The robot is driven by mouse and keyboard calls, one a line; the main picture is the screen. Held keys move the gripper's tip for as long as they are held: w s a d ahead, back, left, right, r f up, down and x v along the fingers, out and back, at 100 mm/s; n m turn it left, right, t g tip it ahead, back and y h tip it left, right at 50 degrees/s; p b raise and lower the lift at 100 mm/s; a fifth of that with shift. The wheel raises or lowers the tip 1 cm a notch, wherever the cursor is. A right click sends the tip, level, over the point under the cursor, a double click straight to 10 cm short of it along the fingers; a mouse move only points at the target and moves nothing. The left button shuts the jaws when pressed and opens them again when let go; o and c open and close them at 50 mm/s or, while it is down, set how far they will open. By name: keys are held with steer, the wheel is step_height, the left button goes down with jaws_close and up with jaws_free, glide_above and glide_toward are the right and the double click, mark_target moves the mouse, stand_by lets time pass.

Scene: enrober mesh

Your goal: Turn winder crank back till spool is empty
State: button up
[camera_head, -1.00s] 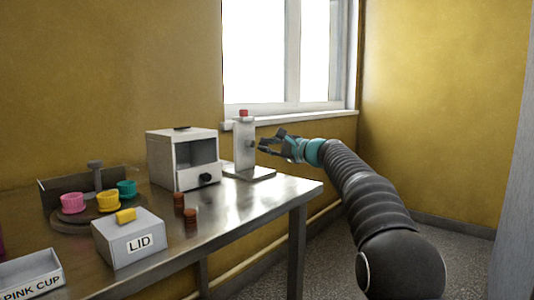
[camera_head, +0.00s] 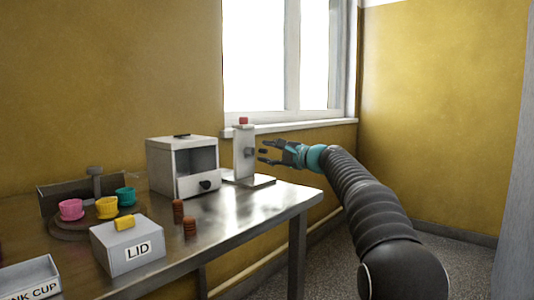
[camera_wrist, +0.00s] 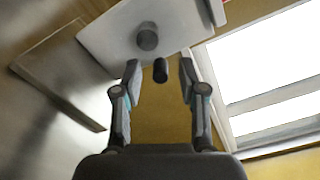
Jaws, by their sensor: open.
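The winder is a pale upright post (camera_head: 241,160) with a red piece (camera_head: 243,120) on top, on a flat base at the table's far right end. A grey round hub (camera_wrist: 147,40) sits on its face, and a dark cylindrical crank handle (camera_wrist: 160,70) stands out beside it. My gripper (camera_head: 264,151) is right of the post, pointing at it. In the wrist view the open fingers lie either side of the handle's end, with gaps visible on both sides. I cannot make out a spool or any winding on it.
Left of the winder stands a white box with a dark window (camera_head: 183,167) and a knob. Nearer are brown stacks (camera_head: 190,227), a LID box (camera_head: 134,245), coloured cups (camera_head: 107,207) and a labelled tray (camera_head: 32,279). A window (camera_head: 285,60) is behind; floor space is right.

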steer(key=v, duration=1.1)
steer(key=shift+s+d, duration=0.2)
